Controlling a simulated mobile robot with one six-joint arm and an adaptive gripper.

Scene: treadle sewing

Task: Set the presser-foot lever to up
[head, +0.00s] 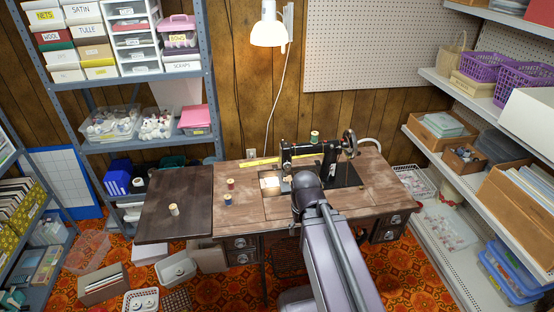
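The black sewing machine (330,152) stands on the wooden treadle table (355,200), with its handwheel (350,143) at the right and its head at the left. The presser-foot lever is too small or hidden to make out, so I cannot tell its position. My arm reaches up from the bottom of the head view to the front of the machine. My gripper (304,180) is a dark shape just in front of the machine, below and right of its head. It blends with the machine and arm, so its fingers and any contact cannot be told.
Thread spools (228,199) stand on the table's left part, and one spool (174,209) on the dark side leaf (155,230). A green spool (314,137) tops the machine. A lamp (269,30) hangs above. Loaded shelves flank both sides; boxes sit on the floor at left.

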